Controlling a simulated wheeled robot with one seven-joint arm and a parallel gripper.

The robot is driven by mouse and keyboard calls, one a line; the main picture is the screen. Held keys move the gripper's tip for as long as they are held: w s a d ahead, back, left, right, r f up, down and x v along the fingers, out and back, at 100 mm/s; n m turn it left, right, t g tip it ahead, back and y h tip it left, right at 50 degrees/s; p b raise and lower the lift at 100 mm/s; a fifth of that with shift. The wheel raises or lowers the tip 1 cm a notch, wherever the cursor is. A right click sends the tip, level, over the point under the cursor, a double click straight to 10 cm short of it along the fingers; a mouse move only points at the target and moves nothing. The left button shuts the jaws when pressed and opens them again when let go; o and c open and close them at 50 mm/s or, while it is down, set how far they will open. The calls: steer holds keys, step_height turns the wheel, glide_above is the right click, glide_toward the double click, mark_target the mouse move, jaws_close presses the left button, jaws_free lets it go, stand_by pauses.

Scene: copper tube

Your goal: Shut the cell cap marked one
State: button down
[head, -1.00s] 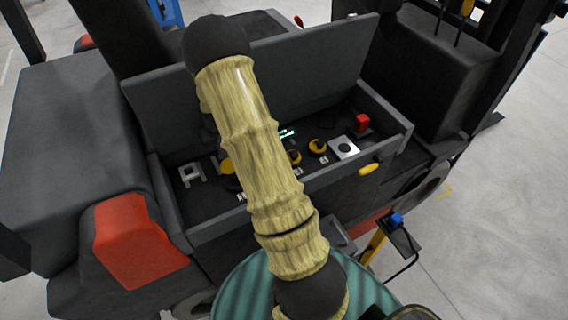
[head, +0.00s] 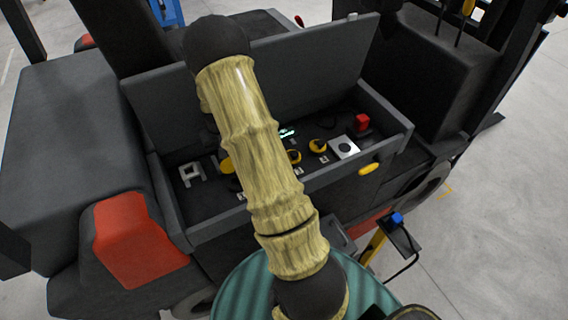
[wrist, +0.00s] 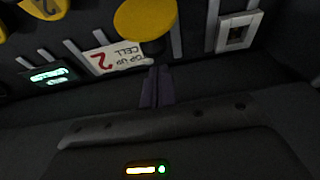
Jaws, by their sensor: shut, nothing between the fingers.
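A large yellow round cap (wrist: 145,18) shows at the top middle of the wrist view, its face plain with no mark that I can read. In the head view the same yellow cap (head: 227,165) is partly hidden behind my arm. A second yellow cap (wrist: 45,8) bears a dark mark like a 2. A third yellow cap (head: 318,146) sits to its right in the head view. I cannot read a one on any cap. My gripper (wrist: 157,88) is shut and empty, just below the large cap in the wrist view; I cannot tell whether they touch.
A white label (wrist: 115,58) reading "top up cell 2" and a lit green display (wrist: 50,73) lie beside the caps. A silver frame (wrist: 235,33), a switch plate (head: 344,147) and a red block (head: 362,123) share the tray. A raised grey lid (head: 310,65) stands behind.

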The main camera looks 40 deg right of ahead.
steer(key=shift+f+b, duration=1.15)
steer(key=shift+f, duration=0.25)
steer(key=shift+s, duration=0.15)
steer(key=shift+s+a+f, duration=0.1)
steer(key=shift+s+a, duration=0.05)
steer(key=shift+s, duration=0.45)
steer(key=shift+s+a+b, duration=0.25)
steer(key=shift+s+b, duration=0.2)
steer(key=shift+s, duration=0.85)
steer(key=shift+s+a+b, duration=0.3)
steer(key=shift+s+b, duration=0.1)
steer(key=shift+s, duration=0.85)
steer(key=shift+s+a+b, duration=0.25)
steer(key=shift+s+b, duration=0.2)
steer(key=shift+s, duration=0.85)
